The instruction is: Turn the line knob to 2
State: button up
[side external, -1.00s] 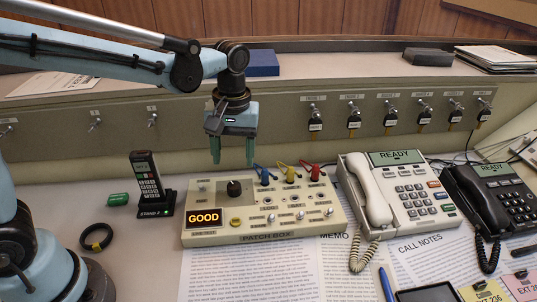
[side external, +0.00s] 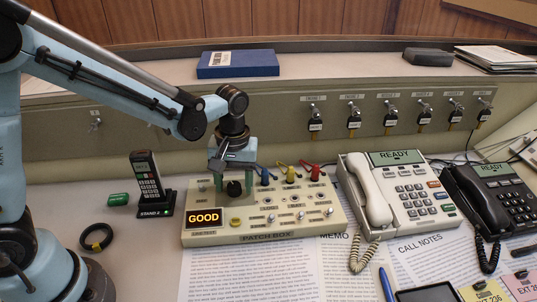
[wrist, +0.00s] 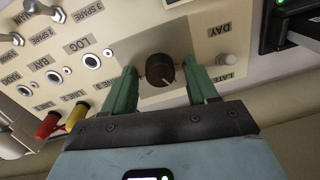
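The black round knob (side external: 234,188) stands on the left part of the cream patch box (side external: 290,222). It also shows in the wrist view (wrist: 159,68), on a grey plate, with a small pale mark on its edge; I cannot read numbers around it. My gripper (side external: 233,181) is lowered over the knob, pointing down. In the wrist view its two green fingers (wrist: 162,77) stand on either side of the knob, open, with a gap on each side. An amber display (side external: 205,217) on the box reads GOOD.
Blue, yellow and red plugs with cables (side external: 290,174) stand just right of the gripper. A handset in its stand (side external: 150,185) is at left, and a white desk phone (side external: 405,200) at right. A blue box (side external: 238,64) lies on the ledge behind.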

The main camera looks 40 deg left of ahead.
jog(key=c, duration=0.9)
jog(key=shift+c, duration=0.2)
jog(key=shift+m, duration=0.3)
jog(key=m, duration=0.9)
jog(key=shift+t, duration=0.3)
jog(key=o, duration=1)
jog(key=shift+o, duration=0.2)
